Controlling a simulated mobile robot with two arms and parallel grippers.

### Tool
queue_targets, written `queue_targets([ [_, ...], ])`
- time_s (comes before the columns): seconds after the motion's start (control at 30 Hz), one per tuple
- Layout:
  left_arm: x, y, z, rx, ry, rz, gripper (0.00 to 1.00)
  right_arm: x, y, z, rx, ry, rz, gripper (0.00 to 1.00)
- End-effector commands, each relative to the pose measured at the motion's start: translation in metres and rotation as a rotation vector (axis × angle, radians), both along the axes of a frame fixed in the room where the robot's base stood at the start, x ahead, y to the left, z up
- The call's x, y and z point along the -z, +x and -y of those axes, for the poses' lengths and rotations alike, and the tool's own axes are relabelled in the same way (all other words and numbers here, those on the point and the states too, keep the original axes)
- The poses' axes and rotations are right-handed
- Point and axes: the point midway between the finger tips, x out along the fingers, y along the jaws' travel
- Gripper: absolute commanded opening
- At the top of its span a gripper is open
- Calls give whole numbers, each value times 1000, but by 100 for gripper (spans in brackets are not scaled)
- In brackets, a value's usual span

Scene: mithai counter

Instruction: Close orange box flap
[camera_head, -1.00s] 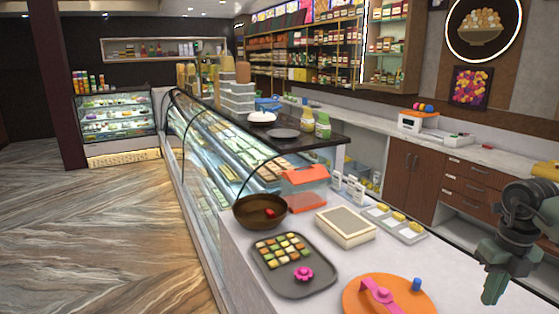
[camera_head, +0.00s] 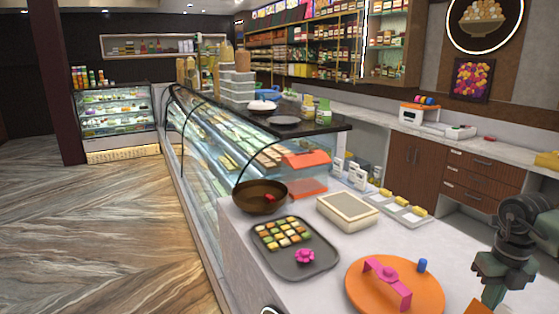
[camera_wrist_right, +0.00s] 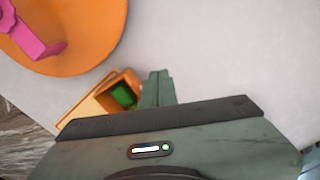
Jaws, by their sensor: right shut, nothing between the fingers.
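An orange box (camera_wrist_right: 116,90) with an open top shows in the right wrist view, left of my right gripper's fingers. Something green (camera_wrist_right: 123,95) is inside it. A tan-orange panel, perhaps its flap, lies on its left side. In the head view only a sliver of orange (camera_head: 478,307) shows at the bottom edge, beneath my right gripper (camera_head: 491,296). My right gripper (camera_wrist_right: 158,76) is shut and empty, its fingertips close beside the box; I cannot tell whether they touch it. My left gripper is not in view.
A round orange lid (camera_head: 420,306) with a pink handle lies left of my right gripper. A grey tray (camera_head: 290,266) of sweets, a brown bowl (camera_head: 258,205) and a cream box (camera_head: 348,222) stand farther left. Bare counter (camera_head: 455,245) lies behind the gripper.

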Motion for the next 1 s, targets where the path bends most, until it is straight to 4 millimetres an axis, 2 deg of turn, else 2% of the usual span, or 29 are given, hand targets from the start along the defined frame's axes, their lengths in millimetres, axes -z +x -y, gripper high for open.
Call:
queue_targets([
  [0.1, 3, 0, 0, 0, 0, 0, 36, 6, 0, 0, 0, 0, 0, 0],
  [0.47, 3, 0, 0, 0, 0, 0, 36, 6, 0, -2, -1, 1, 0, 0],
  [1.0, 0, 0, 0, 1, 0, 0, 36, 5, -10, -26, -2, 1, 0, 0],
])
